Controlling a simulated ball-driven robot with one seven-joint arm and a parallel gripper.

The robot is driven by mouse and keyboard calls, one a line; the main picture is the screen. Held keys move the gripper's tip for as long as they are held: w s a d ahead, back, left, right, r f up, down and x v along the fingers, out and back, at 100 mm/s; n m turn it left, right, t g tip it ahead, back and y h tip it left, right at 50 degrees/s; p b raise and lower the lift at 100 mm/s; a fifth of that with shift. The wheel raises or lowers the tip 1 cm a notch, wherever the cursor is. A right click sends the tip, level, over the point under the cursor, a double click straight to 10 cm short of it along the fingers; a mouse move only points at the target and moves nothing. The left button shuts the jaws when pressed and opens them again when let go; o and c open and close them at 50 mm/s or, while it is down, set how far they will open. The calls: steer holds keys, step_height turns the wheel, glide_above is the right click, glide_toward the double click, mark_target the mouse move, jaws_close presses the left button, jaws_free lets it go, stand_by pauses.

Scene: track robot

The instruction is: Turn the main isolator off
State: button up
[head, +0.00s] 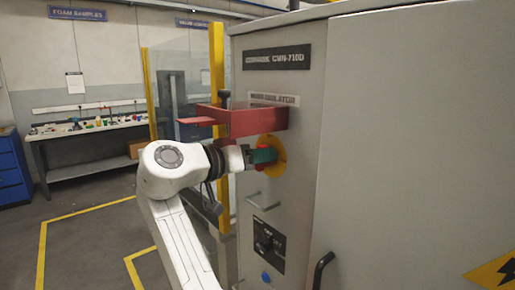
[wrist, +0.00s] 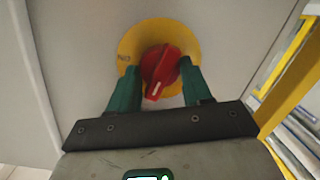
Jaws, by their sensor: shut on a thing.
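The main isolator is a red rotary knob (wrist: 160,66) on a round yellow plate (wrist: 133,42), set in a grey cabinet face. In the wrist view its white mark points down and slightly left, and lettering shows on the plate's left side. My gripper (wrist: 158,75) has its green fingers on both sides of the knob, shut on it. In the head view my gripper (head: 262,155) reaches the yellow plate (head: 279,150) from the left; the knob is mostly hidden behind the fingers.
A red open cover (head: 258,121) juts out just above my gripper, under the "MAIN ISOLATOR" label (head: 274,98). A handle (head: 265,205) and a black switch panel (head: 268,245) sit below. A yellow post (head: 217,70) stands behind my arm. A bench (head: 90,132) stands far left.

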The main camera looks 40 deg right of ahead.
steer(key=shift+w+r+n+p, duration=0.1)
steer(key=shift+n+p, duration=0.5)
steer(key=shift+n, duration=0.1)
steer(key=o, duration=1)
steer(key=shift+o, duration=0.2)
steer(key=a+r+b, duration=0.1)
steer(key=a+b, duration=0.1)
steer(key=a, duration=0.8)
steer(key=shift+a+r, duration=0.15)
steer(key=shift+a, duration=0.25)
